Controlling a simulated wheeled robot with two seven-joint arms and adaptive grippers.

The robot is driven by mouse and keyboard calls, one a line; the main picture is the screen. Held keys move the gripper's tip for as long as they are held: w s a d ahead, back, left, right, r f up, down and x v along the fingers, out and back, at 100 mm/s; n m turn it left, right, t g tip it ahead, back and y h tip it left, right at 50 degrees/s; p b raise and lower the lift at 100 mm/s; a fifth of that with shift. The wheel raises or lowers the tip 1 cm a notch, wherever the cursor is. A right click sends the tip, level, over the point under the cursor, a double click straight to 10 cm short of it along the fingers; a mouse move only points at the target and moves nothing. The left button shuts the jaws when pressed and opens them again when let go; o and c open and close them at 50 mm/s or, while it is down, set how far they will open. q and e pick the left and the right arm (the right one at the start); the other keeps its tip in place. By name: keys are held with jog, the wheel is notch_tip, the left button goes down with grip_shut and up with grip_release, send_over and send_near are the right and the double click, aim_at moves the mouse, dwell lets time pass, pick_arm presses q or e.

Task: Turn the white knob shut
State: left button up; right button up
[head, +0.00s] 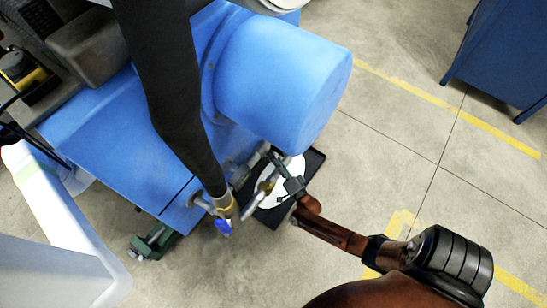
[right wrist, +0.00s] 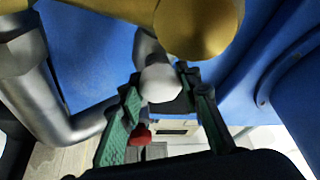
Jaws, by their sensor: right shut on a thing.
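The white knob (right wrist: 160,83) shows in the right wrist view as a small rounded piece on a grey stem, between the tips of my green-padded fingers. My right gripper (right wrist: 164,98) is shut on it. In the head view my right gripper (head: 279,173) reaches in from the lower right, beside the metal pipework at the front of the blue machine (head: 282,80). In that view I cannot make out the knob apart from the fingers. My left gripper does not show.
A black hose (head: 165,80) runs down to a brass fitting (head: 228,207) with a blue lever (head: 223,227). A white round shape (head: 268,195) lies on a black base (head: 308,167) below the gripper. A blue cabinet (head: 505,55) stands at upper right.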

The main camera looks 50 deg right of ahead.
jog(key=shift+f+n+t, duration=0.1)
jog(key=shift+n+t, duration=0.2)
jog(key=shift+n, duration=0.2)
jog(key=o, duration=1.2)
jog(key=shift+c, duration=0.2)
jog(key=v, duration=1.2)
jog(key=shift+d, duration=0.15)
